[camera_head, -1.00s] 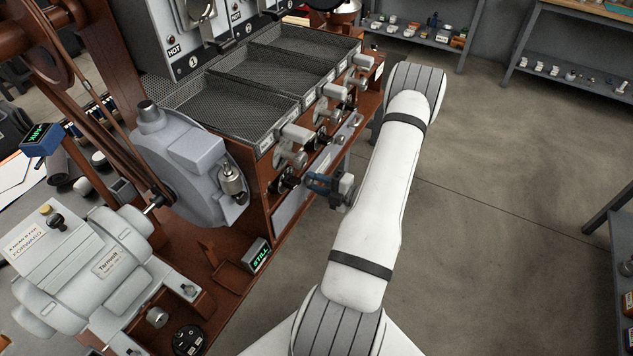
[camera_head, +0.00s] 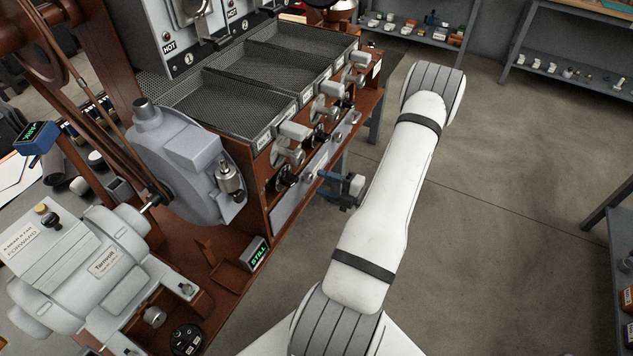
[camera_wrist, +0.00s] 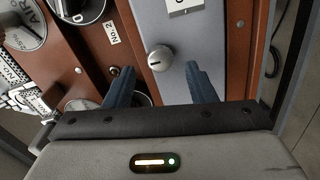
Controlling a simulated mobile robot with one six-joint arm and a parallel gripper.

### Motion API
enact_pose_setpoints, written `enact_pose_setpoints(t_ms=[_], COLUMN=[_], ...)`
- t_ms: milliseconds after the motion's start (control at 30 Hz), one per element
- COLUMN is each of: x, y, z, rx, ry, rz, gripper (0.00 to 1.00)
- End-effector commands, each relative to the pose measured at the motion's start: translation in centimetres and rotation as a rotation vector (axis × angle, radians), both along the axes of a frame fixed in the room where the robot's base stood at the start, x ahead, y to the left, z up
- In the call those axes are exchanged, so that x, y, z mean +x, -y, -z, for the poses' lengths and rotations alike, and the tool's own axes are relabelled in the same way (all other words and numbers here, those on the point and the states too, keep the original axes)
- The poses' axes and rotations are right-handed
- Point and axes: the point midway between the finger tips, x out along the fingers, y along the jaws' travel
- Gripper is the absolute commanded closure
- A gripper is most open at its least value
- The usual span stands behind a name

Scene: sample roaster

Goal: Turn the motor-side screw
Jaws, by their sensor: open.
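A round silver screw with a slotted head (camera_wrist: 160,58) stands out from a grey panel (camera_wrist: 210,55) in the wrist view. I cannot tell whether it is the motor-side screw. My gripper (camera_wrist: 158,72) is open and empty, with one blue finger on each side below the screw; contact is not visible. In the head view my gripper (camera_head: 328,182) is in front of the cabinet's grey panel (camera_head: 289,207), partly hidden by my arm. The grey motor (camera_head: 98,262) is at lower left.
Silver and black knobs (camera_head: 287,153) line the wooden front (camera_head: 258,195) above the panel. Mesh trays (camera_head: 235,105) lie on top. A small display reading STILL (camera_head: 257,254) stands near the motor. Floor (camera_head: 500,240) to the right is clear.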

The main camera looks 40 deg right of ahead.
Motion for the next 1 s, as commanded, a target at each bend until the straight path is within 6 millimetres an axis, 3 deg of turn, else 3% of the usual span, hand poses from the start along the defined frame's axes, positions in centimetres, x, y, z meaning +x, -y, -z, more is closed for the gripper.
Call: enact_pose_setpoints(t_ms=[100,300,1000], x=[-1.9,-3.6,-3.8], y=[0.8,1.5,1.5], z=[0.0,-0.1,-0.1], rx=[0.0,0.002,0.001], ry=[-0.001,-0.001,-0.001], rz=[0.004,0.001,-0.001], gripper=[0.49,0.49,0.49])
